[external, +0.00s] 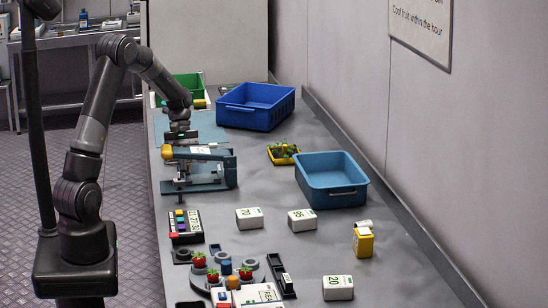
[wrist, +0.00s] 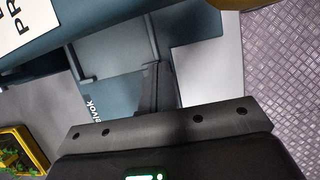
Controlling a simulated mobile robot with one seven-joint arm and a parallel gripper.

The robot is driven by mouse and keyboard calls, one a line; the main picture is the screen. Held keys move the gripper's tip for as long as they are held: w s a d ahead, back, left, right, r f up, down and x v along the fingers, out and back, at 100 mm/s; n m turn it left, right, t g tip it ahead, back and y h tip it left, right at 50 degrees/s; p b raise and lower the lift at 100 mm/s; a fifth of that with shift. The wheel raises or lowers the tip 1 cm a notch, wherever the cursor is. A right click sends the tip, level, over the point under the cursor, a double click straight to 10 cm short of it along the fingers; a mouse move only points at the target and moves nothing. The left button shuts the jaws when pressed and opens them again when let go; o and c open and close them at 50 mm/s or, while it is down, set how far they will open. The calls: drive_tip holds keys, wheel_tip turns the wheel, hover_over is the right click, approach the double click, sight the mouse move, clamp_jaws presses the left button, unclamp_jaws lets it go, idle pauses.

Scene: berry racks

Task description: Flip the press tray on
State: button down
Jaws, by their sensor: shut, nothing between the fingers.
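The teal press (external: 232,172) stands on the left side of the bench, with an upper arm above a low base and a yellow-orange part at its left end. My gripper (external: 180,146) is shut and empty, pointing down just above or at the press's upper left part; I cannot tell if it touches. In the wrist view a teal tray-like part (wrist: 112,52) with raised edges lies below my gripper, beside a white label reading "PR" (wrist: 18,22). Which way the tray is set cannot be told. The fingertips are hard to make out in the wrist view.
A blue crate (external: 257,120) and green crate (external: 190,88) stand behind; a teal-blue crate (external: 345,198) stands right. A yellow punnet (external: 284,160) sits between. White boxes (external: 249,224), a button panel (external: 186,238) and a strawberry rack (external: 215,262) are in front.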

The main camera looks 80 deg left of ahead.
sight(184, 174)
drive_tip(key=shift+d, duration=1.55)
drive_tip(key=v, duration=1)
drive_tip(key=shift+a, duration=0.1)
